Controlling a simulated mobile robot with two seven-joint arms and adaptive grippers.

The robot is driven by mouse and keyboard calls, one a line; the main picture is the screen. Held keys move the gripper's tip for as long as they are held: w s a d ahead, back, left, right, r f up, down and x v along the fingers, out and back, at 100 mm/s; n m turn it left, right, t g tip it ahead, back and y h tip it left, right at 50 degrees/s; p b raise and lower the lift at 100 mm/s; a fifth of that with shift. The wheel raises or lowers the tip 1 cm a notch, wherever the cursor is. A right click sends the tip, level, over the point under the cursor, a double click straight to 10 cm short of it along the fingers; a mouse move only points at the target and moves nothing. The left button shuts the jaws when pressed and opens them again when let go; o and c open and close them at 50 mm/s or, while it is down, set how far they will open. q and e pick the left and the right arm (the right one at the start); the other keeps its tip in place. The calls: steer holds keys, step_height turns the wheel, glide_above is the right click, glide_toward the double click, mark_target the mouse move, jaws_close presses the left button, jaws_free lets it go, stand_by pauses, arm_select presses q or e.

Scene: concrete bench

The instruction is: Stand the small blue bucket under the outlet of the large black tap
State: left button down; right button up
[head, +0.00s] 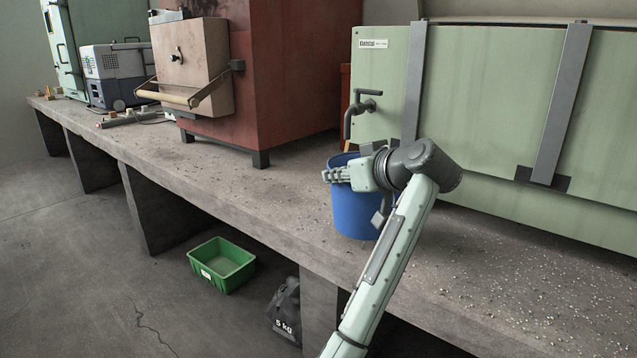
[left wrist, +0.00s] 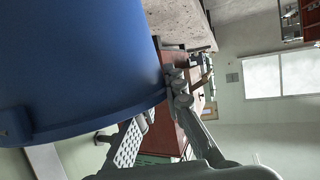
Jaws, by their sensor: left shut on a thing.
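The blue bucket (head: 357,215) is upright over the concrete bench, near its front edge. I cannot tell whether its base touches the bench. My left gripper (head: 347,174) is shut on the bucket at its upper rim, and the gripper and wrist hide part of the rim. In the left wrist view the bucket (left wrist: 75,65) fills the upper left, with its rim between the fingers. The black tap (head: 357,112) sticks out from the green tank, with its spout pointing down. In the head view the outlet appears just above the bucket's rim; the depth between them is unclear.
The green tank (head: 480,110) with grey straps stands behind the bucket. A red cabinet (head: 290,75) stands to the left on the bench (head: 250,190). Bare bench lies between them. A green crate (head: 222,264) and a dark 5 kg bag (head: 286,310) are on the floor below.

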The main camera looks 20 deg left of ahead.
arm_select(q)
steer(key=x, duration=0.8)
steer(key=shift+b, duration=0.35)
arm_select(e)
steer(key=w+a, duration=0.1)
steer(key=w+t, duration=0.1)
steer(key=w+a+r+t, duration=0.1)
steer(key=shift+w+a+y, duration=0.3)
steer(key=shift+w+y, duration=0.05)
steer(key=shift+y, duration=0.05)
arm_select(q)
steer(key=shift+w+a+f, duration=0.1)
steer(key=c, duration=2.1)
jaws_free()
steer(key=shift+f, duration=0.1)
steer(key=o, duration=0.5)
arm_select(e)
steer(key=shift+s+d+f, duration=0.15)
steer(key=shift+s+d, duration=0.05)
steer(key=shift+s, duration=0.05)
